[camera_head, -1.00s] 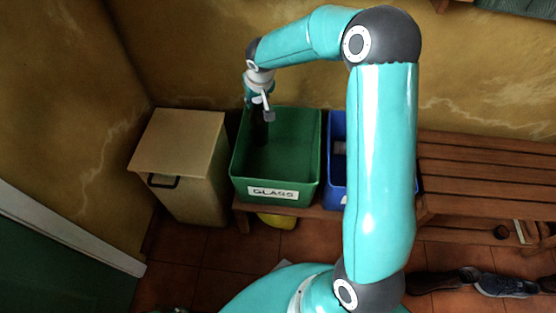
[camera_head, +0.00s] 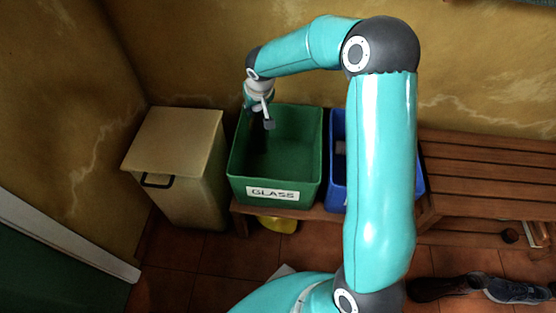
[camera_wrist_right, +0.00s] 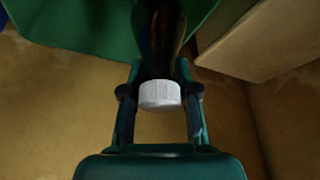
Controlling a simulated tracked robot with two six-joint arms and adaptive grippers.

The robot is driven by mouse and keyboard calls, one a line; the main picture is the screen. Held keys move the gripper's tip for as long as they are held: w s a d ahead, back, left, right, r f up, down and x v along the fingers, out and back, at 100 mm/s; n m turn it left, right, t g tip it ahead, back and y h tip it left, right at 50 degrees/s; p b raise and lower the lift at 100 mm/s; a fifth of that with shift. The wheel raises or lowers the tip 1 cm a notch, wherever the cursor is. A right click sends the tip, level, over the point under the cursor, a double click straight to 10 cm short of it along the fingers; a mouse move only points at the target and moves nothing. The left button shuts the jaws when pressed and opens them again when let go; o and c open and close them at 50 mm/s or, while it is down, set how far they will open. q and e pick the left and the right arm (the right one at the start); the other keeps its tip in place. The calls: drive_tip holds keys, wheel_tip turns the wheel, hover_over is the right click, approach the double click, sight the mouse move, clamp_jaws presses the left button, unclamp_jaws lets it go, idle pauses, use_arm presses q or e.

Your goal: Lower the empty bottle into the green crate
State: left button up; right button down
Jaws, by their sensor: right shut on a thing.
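The green crate (camera_head: 229,170) with a white GLASS label stands on a wooden bench. My right gripper (camera_head: 263,121) is over the crate's back left part, pointing down. In the right wrist view the right gripper (camera_wrist_right: 160,98) is shut on the neck of the dark bottle (camera_wrist_right: 161,45), with its white cap (camera_wrist_right: 160,95) between the fingers. The bottle's body runs down toward the green crate, which shows at the top of that view (camera_wrist_right: 90,25). In the head view the bottle is dark and hard to make out, and its lower end is hidden. My left gripper is not in view.
A blue crate (camera_head: 338,190) stands right of the green one, partly behind my right arm. A beige lidded bin (camera_head: 180,140) stands on the left. A slatted wooden bench (camera_head: 490,180) is at right, with shoes (camera_head: 515,290) below. A yellow thing (camera_head: 278,224) lies under the crate.

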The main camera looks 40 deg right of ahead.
drive_tip(key=shift+f+b, duration=3.95)
drive_tip(key=shift+f, duration=0.2)
drive_tip(key=shift+f+b, duration=2.45)
drive_tip(key=shift+f, duration=0.05)
drive_tip(key=c, duration=0.8)
unclamp_jaws()
drive_tip(key=shift+r, duration=0.15)
